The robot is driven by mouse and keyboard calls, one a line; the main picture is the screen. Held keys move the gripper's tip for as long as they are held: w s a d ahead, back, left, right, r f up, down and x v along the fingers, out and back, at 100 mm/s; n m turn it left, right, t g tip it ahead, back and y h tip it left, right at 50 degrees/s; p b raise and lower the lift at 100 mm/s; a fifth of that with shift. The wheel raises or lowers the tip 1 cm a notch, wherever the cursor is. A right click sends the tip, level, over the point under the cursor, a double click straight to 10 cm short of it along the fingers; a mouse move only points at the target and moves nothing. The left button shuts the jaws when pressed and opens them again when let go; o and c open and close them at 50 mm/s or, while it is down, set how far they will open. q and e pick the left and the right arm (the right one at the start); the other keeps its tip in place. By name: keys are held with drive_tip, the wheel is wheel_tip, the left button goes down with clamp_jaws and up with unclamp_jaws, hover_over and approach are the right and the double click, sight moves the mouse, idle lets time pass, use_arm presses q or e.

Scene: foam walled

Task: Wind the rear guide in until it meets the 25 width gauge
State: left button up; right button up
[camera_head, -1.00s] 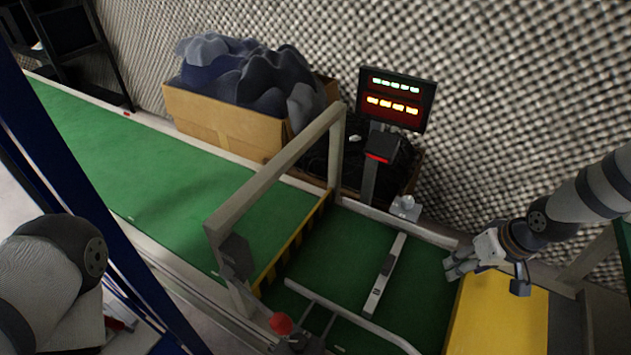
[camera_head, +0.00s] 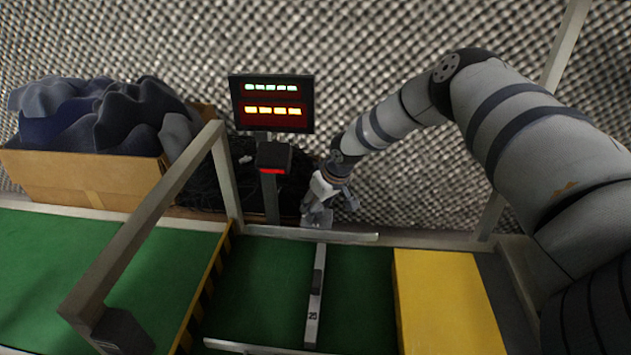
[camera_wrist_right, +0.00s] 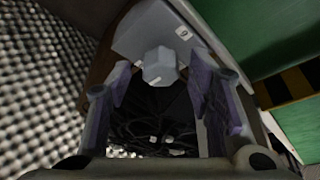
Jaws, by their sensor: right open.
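The width gauge (camera_head: 314,300), a narrow pale bar marked 25, lies across the green belt. The rear guide (camera_head: 310,235), a pale rail, runs along the belt's back edge. The gauge's far end is close to it; I cannot tell if they touch. In the right wrist view a grey faceted knob (camera_wrist_right: 159,66) stands on a grey block (camera_wrist_right: 185,38) with a small white label. My right gripper (camera_wrist_right: 163,90) is open, its fingers on either side of the knob's line, not visibly closed on it. In the head view the right gripper (camera_head: 317,216) hides the knob. My left gripper is out of view.
A lit display (camera_head: 272,104) on a post stands behind the belt. A pale frame (camera_head: 150,220) arches over the belt at left. A yellow block (camera_head: 445,300) lies right of the gauge. A cardboard box (camera_head: 85,178) of dark foam stands back left.

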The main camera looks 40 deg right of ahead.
drive_tip(key=shift+w+f, duration=0.1)
drive_tip(key=shift+f, duration=0.05)
clamp_jaws()
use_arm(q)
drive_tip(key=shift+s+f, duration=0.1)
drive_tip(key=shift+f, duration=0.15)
use_arm(e)
drive_tip(key=shift+f, duration=0.1)
